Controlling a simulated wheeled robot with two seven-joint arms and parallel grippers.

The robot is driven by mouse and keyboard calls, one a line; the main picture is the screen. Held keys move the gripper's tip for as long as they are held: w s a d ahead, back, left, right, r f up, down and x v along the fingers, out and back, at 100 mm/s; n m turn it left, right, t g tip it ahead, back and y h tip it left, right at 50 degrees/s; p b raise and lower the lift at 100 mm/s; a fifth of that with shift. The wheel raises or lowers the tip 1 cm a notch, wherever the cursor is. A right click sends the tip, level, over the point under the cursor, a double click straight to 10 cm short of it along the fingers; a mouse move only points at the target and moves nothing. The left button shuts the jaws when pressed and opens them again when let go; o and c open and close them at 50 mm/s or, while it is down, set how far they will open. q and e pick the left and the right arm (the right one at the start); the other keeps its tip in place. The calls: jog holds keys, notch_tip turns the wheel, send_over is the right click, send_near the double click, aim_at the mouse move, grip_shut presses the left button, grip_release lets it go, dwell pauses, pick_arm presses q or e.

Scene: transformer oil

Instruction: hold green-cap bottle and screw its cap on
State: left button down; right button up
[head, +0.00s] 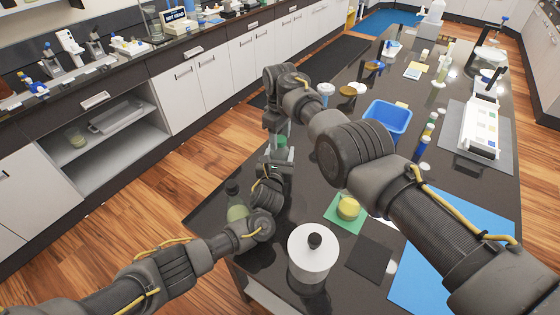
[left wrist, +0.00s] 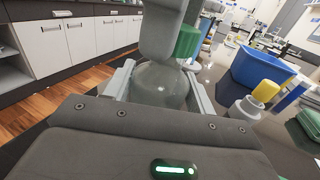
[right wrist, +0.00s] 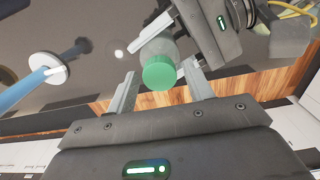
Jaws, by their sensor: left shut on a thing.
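A clear bottle (left wrist: 160,85) with a green cap (right wrist: 160,73) stands between my grippers. My left gripper (left wrist: 160,70) is shut on the bottle's body from the side. The green cap is at the bottle's top and also shows in the head view (head: 281,141) and the left wrist view (left wrist: 188,42). I cannot tell how far the cap is seated. My right gripper (right wrist: 162,68) comes from above, with its fingers open on either side of the cap and a gap showing at each side. In the head view the arms hide most of the bottle.
A bottle of yellowish liquid (head: 237,213) stands beside my left forearm near the table's left edge. A white lidded container (head: 312,256), a yellow item (head: 348,208) on a green mat (head: 336,222) and a blue bin (head: 388,120) are on the dark table.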

jog(key=shift+o, duration=0.4)
jog(key=shift+r, duration=0.1)
notch_tip(320, 180, up, 7)
jog(key=shift+r, duration=0.15)
pick_arm(q)
jog(key=shift+c, duration=2.1)
grip_release()
jog(key=s, duration=0.3)
jog(key=s+a, duration=0.1)
jog(key=s, duration=0.3)
jog(key=s+a, duration=0.1)
jog(key=s, duration=0.2)
jog(key=shift+s+b, duration=0.3)
pick_arm(e)
jog(key=shift+f, duration=0.35)
pick_arm(q)
jog(key=shift+r, duration=0.1)
pick_arm(e)
jog(key=shift+w+d, duration=0.1)
